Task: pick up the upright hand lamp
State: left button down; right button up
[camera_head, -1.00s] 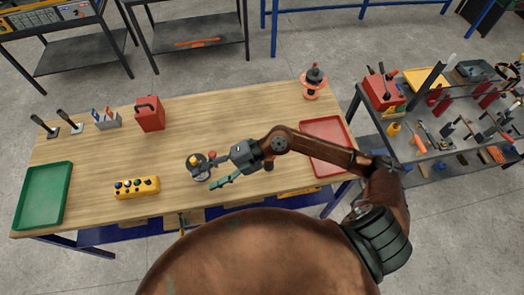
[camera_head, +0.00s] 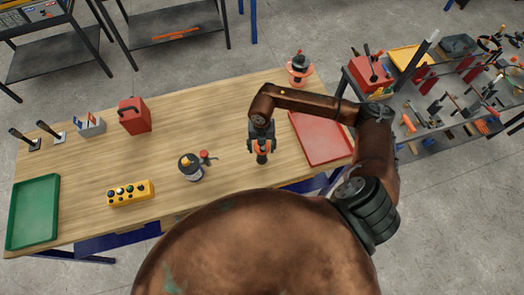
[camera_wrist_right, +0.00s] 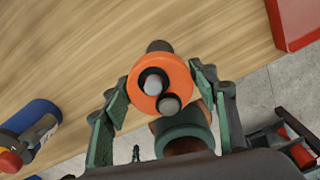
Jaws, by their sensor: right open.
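The hand lamp, an upright orange-and-black piece (camera_head: 262,155), stands on the wooden table near its front edge, partly hidden under my right gripper (camera_head: 261,143). In the right wrist view the lamp's round orange end with a black ring and grey knobs (camera_wrist_right: 175,72) shows between the fingers. My right gripper (camera_wrist_right: 158,84) is open, with one green finger on each side of the lamp. I cannot tell whether either finger touches it. My left gripper is not in view.
A dark can with a red knob (camera_head: 191,168) stands left of the gripper. A red tray (camera_head: 322,137) lies close on the right. A yellow button box (camera_head: 130,194), a green tray (camera_head: 33,212) and a red box (camera_head: 134,115) are farther left. An orange-and-black object (camera_head: 299,69) stands at the back.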

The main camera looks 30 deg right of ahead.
notch_tip(320, 180, down, 6)
jog(key=shift+f+p, duration=0.1)
jog(key=shift+p, duration=0.3)
jog(key=shift+c, duration=0.2)
jog(key=c, duration=1.2)
